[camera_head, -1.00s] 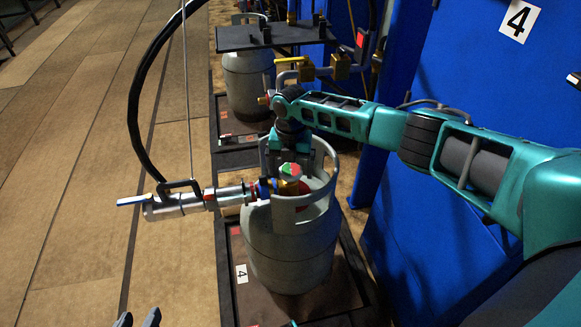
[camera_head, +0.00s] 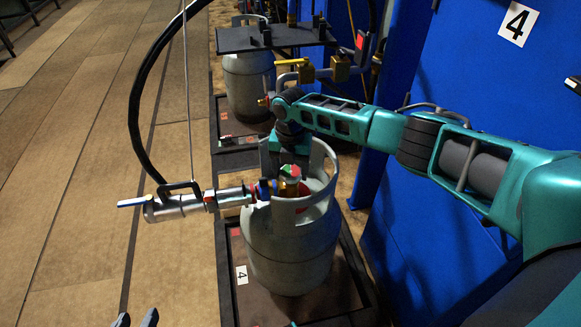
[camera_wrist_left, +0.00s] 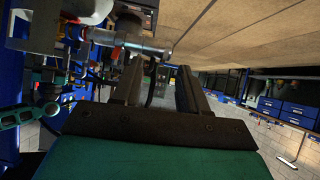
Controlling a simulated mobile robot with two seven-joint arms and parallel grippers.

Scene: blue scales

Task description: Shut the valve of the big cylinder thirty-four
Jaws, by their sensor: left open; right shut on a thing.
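The big grey cylinder (camera_head: 290,258) stands upright in a dark tray, beside a label with a 4. Its valve (camera_head: 290,172), with a red and green top, sits inside the cylinder's collar. My right gripper (camera_head: 285,158) reaches down inside the collar and is shut at the valve; the collar and valve partly hide its fingertips. A silver filling coupling (camera_head: 178,207) joins the valve from the left. My left gripper (camera_head: 137,319) is open and empty at the bottom edge, apart from the cylinder; both fingers show in the left wrist view (camera_wrist_left: 160,78).
A black hose (camera_head: 135,90) and a thin cable hang to the coupling. Another grey cylinder (camera_head: 246,88) stands behind under a dark platform (camera_head: 275,37). A blue cabinet (camera_head: 465,110) with a 4 sign (camera_head: 517,22) bounds the right. The floor at left is clear.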

